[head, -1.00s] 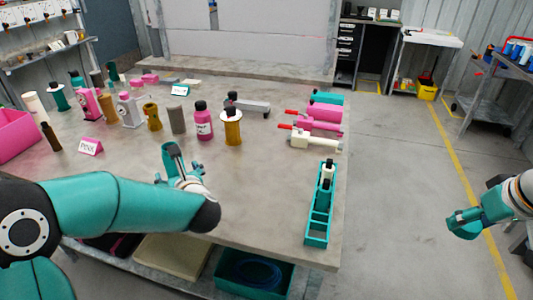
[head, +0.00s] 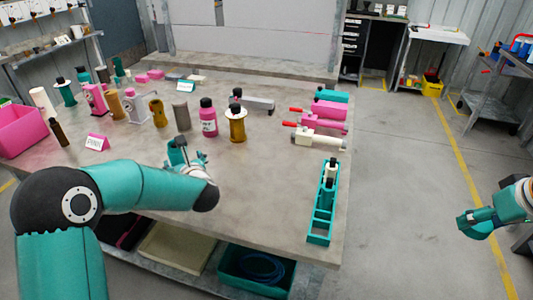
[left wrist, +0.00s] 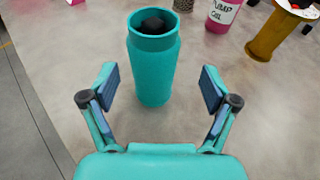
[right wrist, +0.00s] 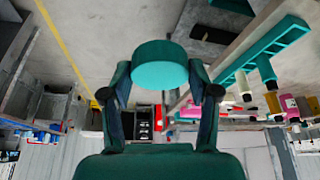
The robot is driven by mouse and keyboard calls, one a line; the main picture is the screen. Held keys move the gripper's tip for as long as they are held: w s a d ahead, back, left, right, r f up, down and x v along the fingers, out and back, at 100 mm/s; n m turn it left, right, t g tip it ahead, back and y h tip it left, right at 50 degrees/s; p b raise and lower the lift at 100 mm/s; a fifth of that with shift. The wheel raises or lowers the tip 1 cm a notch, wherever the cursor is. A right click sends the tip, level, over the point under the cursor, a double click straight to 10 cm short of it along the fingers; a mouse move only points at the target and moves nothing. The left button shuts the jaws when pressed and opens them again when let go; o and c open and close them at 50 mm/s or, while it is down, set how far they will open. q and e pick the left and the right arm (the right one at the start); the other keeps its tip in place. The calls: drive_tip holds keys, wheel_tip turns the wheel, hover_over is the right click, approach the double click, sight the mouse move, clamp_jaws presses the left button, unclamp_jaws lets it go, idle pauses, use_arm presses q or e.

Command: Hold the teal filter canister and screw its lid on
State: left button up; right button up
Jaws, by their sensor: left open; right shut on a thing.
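The teal filter canister (left wrist: 153,65) stands upright on the table in the left wrist view. Its top is open and something dark shows inside. My left gripper (left wrist: 155,88) is open, with its fingers apart on either side of the canister's near side. In the head view my left gripper (head: 182,155) is low over the table's front part, and the canister is hard to tell from it. My right gripper (right wrist: 160,75) is shut on a round teal lid (right wrist: 160,62). In the head view the right gripper (head: 470,222) is over the floor, right of the table.
A pink bottle (head: 208,120), an amber cylinder (head: 237,125) and a grey cylinder (head: 181,115) stand behind the left gripper. A teal rack (head: 320,215) is at the table's right edge. A pink bin (head: 22,130) is at the left. The table between gripper and rack is clear.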

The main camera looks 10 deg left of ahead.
sight(181, 160)
use_arm(q)
drive_tip(key=shift+s+a+f+p+x, duration=0.1)
drive_tip(key=shift+p+x, duration=0.2)
drive_tip(key=shift+x, duration=0.55)
drive_tip(key=shift+s+a+f+p+x, duration=0.1)
drive_tip(key=shift+p+x, duration=0.15)
drive_tip(key=shift+x, duration=0.65)
drive_tip(key=shift+s+a+f+p+x, duration=0.1)
drive_tip(key=shift+p+x, duration=0.2)
drive_tip(key=shift+x, duration=0.55)
use_arm(e)
drive_tip(key=shift+r, duration=0.85)
use_arm(q)
drive_tip(key=shift+d, duration=0.1)
drive_tip(key=c, duration=1.4)
drive_tip(key=shift+r, duration=0.15)
use_arm(e)
drive_tip(key=shift+r+p, duration=0.7)
use_arm(q)
wheel_tip(181, 160, up, 20)
drive_tip(key=shift+f, duration=0.1)
